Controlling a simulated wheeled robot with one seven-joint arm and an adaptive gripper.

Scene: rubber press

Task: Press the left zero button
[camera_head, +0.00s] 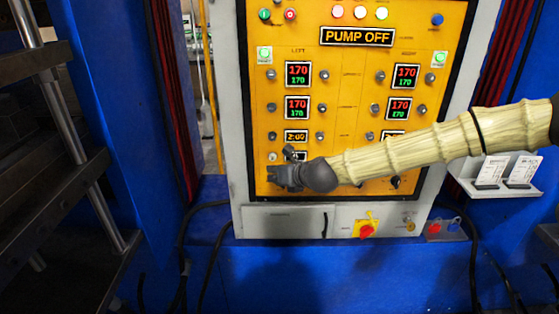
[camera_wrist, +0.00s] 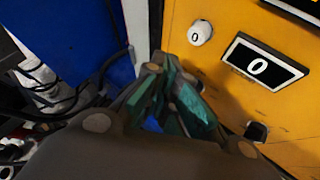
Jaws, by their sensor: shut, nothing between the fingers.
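The left zero button is a white round button marked "0" (camera_wrist: 200,33) on the yellow panel, at the top of the wrist view. In the head view it is the pale button (camera_head: 272,156) at the lower left of the panel, just above my gripper (camera_head: 272,179). My gripper is shut and empty. In the wrist view my gripper (camera_wrist: 160,66) has its fingertips below and left of the button, near the panel's left edge, apart from the button in the picture. Whether the fingertips touch the panel cannot be told. A display reading "0" (camera_wrist: 262,66) is right of the button.
The yellow panel (camera_head: 340,90) carries several displays, knobs and lamps; its sign reads "PUMP OFF" (camera_head: 356,37). A black knob (camera_wrist: 256,131) sits below the "0" display. My arm covers the panel's lower right. Blue machine walls (camera_head: 125,130) and dark cables flank the panel.

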